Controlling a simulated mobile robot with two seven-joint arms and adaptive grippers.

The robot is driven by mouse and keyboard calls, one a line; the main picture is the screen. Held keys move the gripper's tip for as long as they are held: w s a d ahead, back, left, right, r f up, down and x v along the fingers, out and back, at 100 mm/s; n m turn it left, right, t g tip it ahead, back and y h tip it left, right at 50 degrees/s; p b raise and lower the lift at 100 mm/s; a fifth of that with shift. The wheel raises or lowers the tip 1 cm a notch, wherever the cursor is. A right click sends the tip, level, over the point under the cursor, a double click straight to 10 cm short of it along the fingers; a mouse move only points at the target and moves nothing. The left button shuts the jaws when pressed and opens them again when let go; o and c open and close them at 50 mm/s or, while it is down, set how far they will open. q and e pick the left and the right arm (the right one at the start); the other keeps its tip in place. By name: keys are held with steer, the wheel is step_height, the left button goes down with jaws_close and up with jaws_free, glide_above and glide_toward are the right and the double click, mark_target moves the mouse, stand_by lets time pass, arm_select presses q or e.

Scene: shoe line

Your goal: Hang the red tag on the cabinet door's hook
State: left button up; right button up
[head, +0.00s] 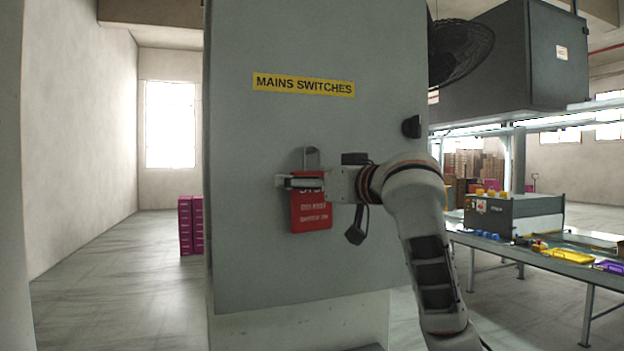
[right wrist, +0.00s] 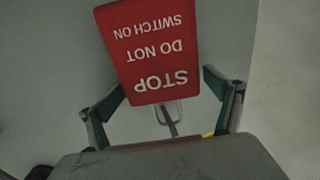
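The red tag (head: 311,215) with white STOP lettering hangs upright in front of the grey cabinet door (head: 260,260). In the right wrist view the tag (right wrist: 150,45) appears upside down. The wire loop (right wrist: 181,113) at its top crosses a thin metal rod, seemingly the hook (right wrist: 170,122); whether the hook bears the tag I cannot tell. My right gripper (head: 300,182) covers the tag's upper part in the head view. Its fingers (right wrist: 164,82) stand apart beside the tag's two side edges, with slim gaps, and look open. My left gripper is out of view.
A yellow MAINS SWITCHES label (head: 304,85) is above the tag. A black door knob (head: 411,127) sits at the door's right. A workbench (head: 540,248) with coloured items stands at right; magenta boxes (head: 190,225) stand behind at left.

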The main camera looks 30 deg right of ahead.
steer(key=shift+s+r, duration=0.1)
steer(key=shift+s, duration=0.05)
steer(key=s, duration=1.2)
steer(key=shift+d, duration=0.15)
